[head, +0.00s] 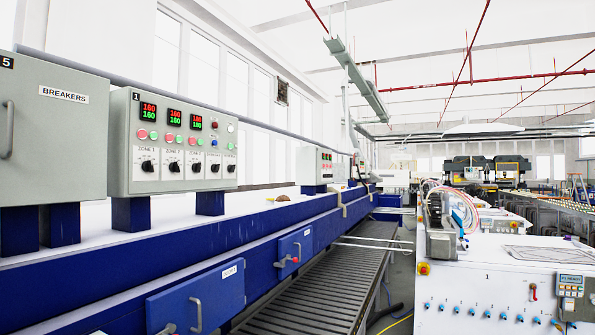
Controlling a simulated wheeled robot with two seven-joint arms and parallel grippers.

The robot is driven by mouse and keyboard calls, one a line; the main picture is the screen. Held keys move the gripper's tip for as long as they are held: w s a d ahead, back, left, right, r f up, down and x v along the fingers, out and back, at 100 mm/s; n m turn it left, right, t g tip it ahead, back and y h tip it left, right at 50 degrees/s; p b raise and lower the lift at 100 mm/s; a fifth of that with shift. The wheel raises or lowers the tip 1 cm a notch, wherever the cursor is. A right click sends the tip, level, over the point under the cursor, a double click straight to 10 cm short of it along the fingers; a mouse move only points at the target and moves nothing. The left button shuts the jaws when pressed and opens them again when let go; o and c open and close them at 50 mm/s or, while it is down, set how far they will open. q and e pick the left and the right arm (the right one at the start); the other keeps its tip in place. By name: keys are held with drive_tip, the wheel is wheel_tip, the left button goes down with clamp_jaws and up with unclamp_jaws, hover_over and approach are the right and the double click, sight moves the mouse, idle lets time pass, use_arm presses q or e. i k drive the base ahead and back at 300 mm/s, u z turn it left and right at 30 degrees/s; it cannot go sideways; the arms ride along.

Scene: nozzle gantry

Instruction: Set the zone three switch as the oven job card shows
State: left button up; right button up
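Above are three red and green displays; the first two (148,112) read 160 over 160, and the third (195,123) is smaller and looks like 180 over 180. I cannot make out an oven job card. Neither gripper is in view.
A grey BREAKERS box (60,135) stands left of the control box. Below runs the blue oven body (90,270) with handled doors, beside a slatted conveyor (315,290). A white machine (480,290) with blue knobs fills the lower right. A narrow floor gap lies between.

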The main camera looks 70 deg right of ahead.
sight(196, 166)
drive_tip(key=z, duration=2.9)
drive_tip(key=i, duration=3.75)
drive_tip(key=u, duration=1.4)
